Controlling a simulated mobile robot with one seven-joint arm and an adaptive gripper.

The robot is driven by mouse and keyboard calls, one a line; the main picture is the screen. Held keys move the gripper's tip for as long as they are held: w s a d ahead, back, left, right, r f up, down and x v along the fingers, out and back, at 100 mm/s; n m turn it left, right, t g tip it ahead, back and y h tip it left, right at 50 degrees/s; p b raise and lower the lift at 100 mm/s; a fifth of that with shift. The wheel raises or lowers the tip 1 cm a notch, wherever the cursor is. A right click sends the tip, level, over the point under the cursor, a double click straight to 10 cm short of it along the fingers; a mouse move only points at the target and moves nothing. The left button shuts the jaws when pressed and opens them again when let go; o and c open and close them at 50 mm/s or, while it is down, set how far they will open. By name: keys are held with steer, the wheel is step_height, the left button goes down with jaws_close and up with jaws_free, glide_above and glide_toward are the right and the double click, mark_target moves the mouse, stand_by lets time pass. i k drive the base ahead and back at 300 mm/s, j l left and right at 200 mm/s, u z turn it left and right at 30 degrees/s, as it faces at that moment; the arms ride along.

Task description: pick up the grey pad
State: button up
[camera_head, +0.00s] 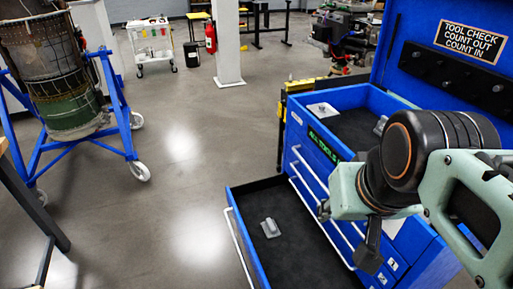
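A small grey pad-like piece (270,228) with a raised part lies on the black floor of the open lower drawer (238,232), toward its left side. Another small grey piece (380,125) lies in the top tray of the blue tool chest, partly hidden by my arm. I cannot tell for certain which one is the grey pad. My gripper (368,246) hangs at the right, in front of the chest and to the right of the piece in the drawer, apart from it. Its fingers are mostly hidden, so its opening does not show clearly.
The blue tool chest (318,150) has long drawer handles and a raised lid behind. A pale block (322,109) sits in its top tray. A turbine on a blue wheeled stand (112,98) is at left. A white post and cart stand behind. The middle floor is clear.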

mark_target(271, 230)
steer(key=k+j+z, duration=0.2)
steer(key=j, duration=0.25)
steer(key=j+z, duration=0.2)
steer(key=j, duration=0.2)
steer(key=j+z, duration=0.25)
steer(key=i+j+z, duration=0.1)
steer(key=j+z, duration=0.2)
steer(key=j, duration=0.2)
steer(key=i+j+z, duration=0.15)
steer(key=j+z, duration=0.15)
steer(key=j, duration=0.15)
steer(key=i+j+z, duration=0.1)
steer(key=j+z, duration=0.15)
steer(key=j, duration=0.2)
steer(key=j+z, duration=0.3)
steer(key=j, duration=0.2)
steer(key=i+j+z, duration=0.25)
steer(key=j, duration=0.45)
steer(key=j+z, duration=0.3)
steer(key=j, duration=0.35)
